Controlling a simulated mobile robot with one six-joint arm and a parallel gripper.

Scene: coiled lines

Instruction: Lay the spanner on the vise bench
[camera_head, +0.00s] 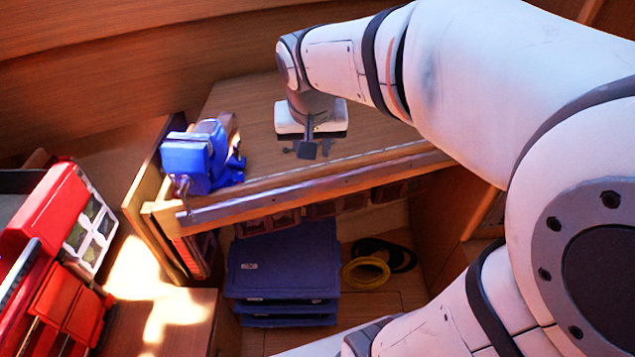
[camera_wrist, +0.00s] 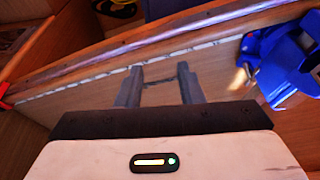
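The vise bench (camera_head: 245,104) is a wooden top with a pale front edge and a blue vise (camera_head: 195,158) at its left end. My gripper (camera_head: 307,150) points down over the middle of the bench, near its front edge. In the wrist view my gripper (camera_wrist: 160,88) has its two grey fingers well apart, with bench top showing between them. A thin dark shape lies between the fingertips, and small dark patches show beside the gripper in the head view. I cannot tell whether these are the spanner or shadow. The vise also shows in the wrist view (camera_wrist: 278,62), at the right.
Blue stacked crates (camera_head: 282,265) stand below the bench, with a yellow coil (camera_head: 366,272) and a black coil beside them. A red case (camera_head: 50,215) is at the left. The bench top behind my gripper looks clear. A wooden wall rises behind.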

